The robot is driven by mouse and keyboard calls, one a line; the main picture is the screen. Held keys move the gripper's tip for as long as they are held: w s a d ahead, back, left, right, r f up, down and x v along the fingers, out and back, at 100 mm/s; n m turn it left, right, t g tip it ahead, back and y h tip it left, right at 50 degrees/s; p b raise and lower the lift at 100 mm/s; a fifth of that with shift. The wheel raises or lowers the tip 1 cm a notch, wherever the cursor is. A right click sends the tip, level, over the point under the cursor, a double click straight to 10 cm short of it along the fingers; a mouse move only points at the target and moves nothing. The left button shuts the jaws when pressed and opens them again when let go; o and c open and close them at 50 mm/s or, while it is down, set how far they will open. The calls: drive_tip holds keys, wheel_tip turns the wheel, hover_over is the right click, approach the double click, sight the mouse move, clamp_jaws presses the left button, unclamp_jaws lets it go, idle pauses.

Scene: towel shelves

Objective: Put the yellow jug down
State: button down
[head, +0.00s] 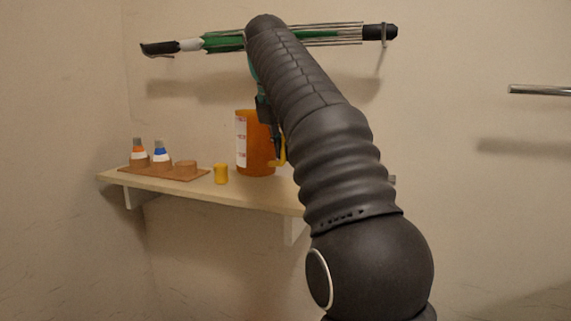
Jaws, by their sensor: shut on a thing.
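The yellow jug (255,150) is orange-yellow with a white label on its left side, and stands upright at the shelf, left of my arm. Its yellow handle is on the right, partly behind my arm. My gripper (275,143) is dark and mostly hidden by my arm; it is at the handle side of the jug and shut on it. The jug's base appears at the level of the shelf top; I cannot tell whether it touches.
The wooden shelf (258,199) also holds a small yellow cup (221,174) and a brown rack (190,175) with orange and blue-banded bottles. A long green and black item (222,42) hangs above. A metal rail (540,91) is at right. My arm hides the shelf's right part.

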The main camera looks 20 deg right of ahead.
drive_tip(key=shift+f, duration=1.45)
drive_tip(key=shift+w+d+f, duration=0.1)
drive_tip(key=shift+f, duration=0.2)
drive_tip(key=shift+f, duration=0.1)
drive_tip(key=c, duration=1.1)
unclamp_jaws()
drive_tip(key=shift+c, duration=0.2)
drive_tip(key=shift+v, duration=3.85)
